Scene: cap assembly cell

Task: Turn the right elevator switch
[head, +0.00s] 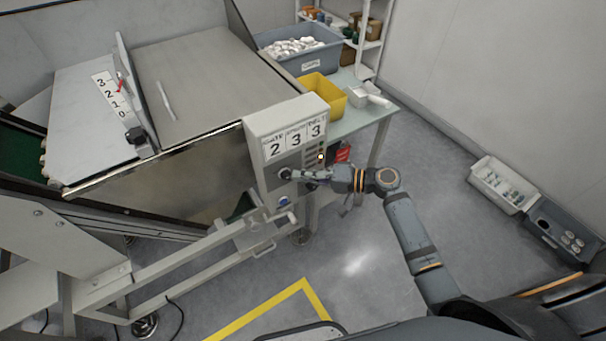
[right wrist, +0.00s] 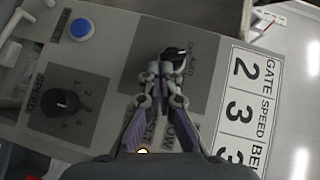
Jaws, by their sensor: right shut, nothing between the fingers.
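The control box (head: 262,122) stands at the end of the machine, its panel facing me. In the right wrist view, a black knob (right wrist: 178,52) with a pale pointer mark sits on a dark grey plate (right wrist: 198,80). My right gripper (head: 296,175) is at this panel; in the wrist view its fingers (right wrist: 165,70) are shut with nothing between them. The fingertips are at the knob and partly cover it; whether they touch it I cannot tell. Some of the plate's lettering is hidden. My left gripper is not in view.
A SPEED dial (right wrist: 61,102) and a blue button (right wrist: 80,29) share the panel. A card (right wrist: 246,98) reads 2, 3, 3. A yellow bin (head: 324,92) stands behind the box on a table. Crates (head: 503,184) lie on the floor at right.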

